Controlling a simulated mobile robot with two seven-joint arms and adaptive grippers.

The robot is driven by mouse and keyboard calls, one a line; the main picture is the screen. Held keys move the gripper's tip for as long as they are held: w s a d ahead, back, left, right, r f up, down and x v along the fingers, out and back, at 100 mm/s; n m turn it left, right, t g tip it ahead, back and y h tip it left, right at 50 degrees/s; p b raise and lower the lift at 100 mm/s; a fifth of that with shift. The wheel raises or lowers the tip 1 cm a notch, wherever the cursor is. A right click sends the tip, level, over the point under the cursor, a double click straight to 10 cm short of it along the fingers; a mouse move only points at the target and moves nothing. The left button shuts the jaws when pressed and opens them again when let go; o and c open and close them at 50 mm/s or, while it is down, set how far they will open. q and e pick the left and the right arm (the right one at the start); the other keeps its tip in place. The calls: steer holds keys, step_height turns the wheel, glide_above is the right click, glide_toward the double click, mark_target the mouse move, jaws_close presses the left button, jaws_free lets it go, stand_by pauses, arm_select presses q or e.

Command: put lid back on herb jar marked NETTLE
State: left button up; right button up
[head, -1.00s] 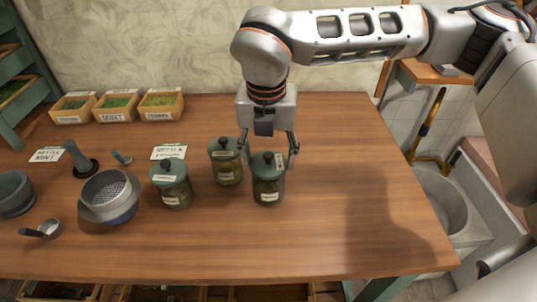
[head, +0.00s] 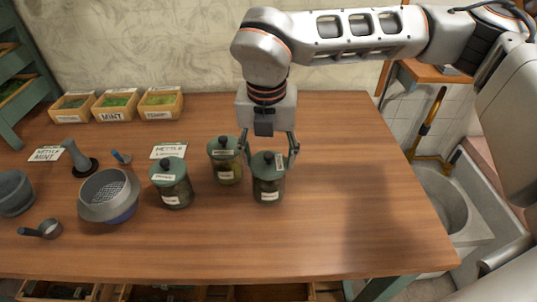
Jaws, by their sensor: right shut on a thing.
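Three glass herb jars with dark green lids and black knobs stand on the wooden table: a left jar (head: 175,192), a middle jar (head: 228,174) and a right jar (head: 268,191). All have small pale labels, too small to read surely. A card reading NETTLE (head: 168,151) lies behind the left jar. My right gripper (head: 270,156) points down with its fingers on both sides of the right jar's lid (head: 262,165) and is shut on it. That lid sits on the jar's mouth and looks level; whether it is fully seated I cannot tell. My left gripper is out of view.
Several herb boxes (head: 115,107) line the wall. The table's right side (head: 350,200) is clear; a basin (head: 440,210) lies beyond.

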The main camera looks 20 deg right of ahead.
steer(key=o, duration=1.5)
steer(key=shift+o, duration=0.2)
steer(key=shift+r+p, duration=1.8)
steer(key=shift+r, duration=1.75)
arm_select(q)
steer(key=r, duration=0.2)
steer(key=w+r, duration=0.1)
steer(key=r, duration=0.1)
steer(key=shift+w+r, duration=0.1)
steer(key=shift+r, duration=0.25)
arm_select(e)
jaws_close()
